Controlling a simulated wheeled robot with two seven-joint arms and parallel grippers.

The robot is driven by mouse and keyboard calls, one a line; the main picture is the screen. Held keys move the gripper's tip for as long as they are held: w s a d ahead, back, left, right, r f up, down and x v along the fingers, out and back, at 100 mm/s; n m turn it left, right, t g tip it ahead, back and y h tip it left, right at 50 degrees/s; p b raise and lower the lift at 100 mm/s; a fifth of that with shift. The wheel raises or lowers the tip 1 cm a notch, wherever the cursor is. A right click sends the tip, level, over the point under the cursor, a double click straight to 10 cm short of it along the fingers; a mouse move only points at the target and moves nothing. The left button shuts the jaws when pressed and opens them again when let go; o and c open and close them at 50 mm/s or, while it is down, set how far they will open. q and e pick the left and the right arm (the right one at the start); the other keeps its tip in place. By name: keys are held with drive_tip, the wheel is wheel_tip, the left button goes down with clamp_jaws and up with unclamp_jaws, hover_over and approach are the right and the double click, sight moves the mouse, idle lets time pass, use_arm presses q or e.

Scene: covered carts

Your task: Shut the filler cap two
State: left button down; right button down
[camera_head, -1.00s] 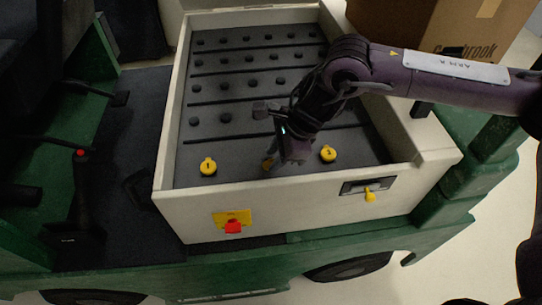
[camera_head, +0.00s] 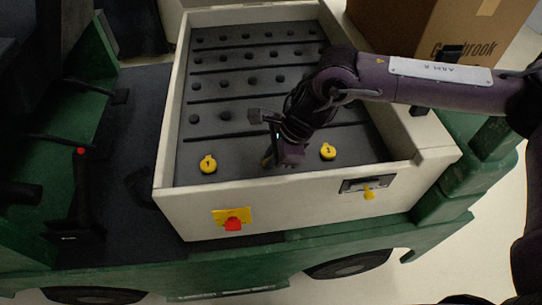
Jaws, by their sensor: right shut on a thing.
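A row of yellow filler caps sits on the dark battery top inside a cream box. Cap one (camera_head: 208,164) is at the left and cap three (camera_head: 328,151) at the right; both show plainly. Between them a small yellow part of the middle cap, cap two (camera_head: 266,161), shows beside my right gripper (camera_head: 279,161). My right gripper points down at this cap and is shut on it. Its fingers hide most of the cap, so I cannot tell how the cap is turned. My left gripper is not in view.
A cardboard box (camera_head: 420,30) stands at the back right. Several dark plugs cover the rest of the battery top.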

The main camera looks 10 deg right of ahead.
drive_tip(key=shift+w, duration=0.1)
drive_tip(key=w+g, duration=0.1)
drive_tip(key=g, duration=0.1)
drive_tip(key=w+g, duration=0.1)
drive_tip(key=g, duration=0.1)
drive_tip(key=shift+r+m+b, duration=0.1)
drive_tip(key=shift+m+b, duration=0.2)
drive_tip(key=shift+m, duration=0.1)
drive_tip(key=shift+w+g, duration=0.4)
drive_tip(key=shift+g, duration=0.7)
drive_tip(key=shift+m, duration=0.3)
drive_tip(key=c, duration=1.5)
unclamp_jaws()
drive_tip(key=shift+f, duration=0.2)
drive_tip(key=shift+p+v, duration=0.45)
drive_tip(key=shift+v, duration=3.5)
drive_tip(key=shift+w, duration=0.1)
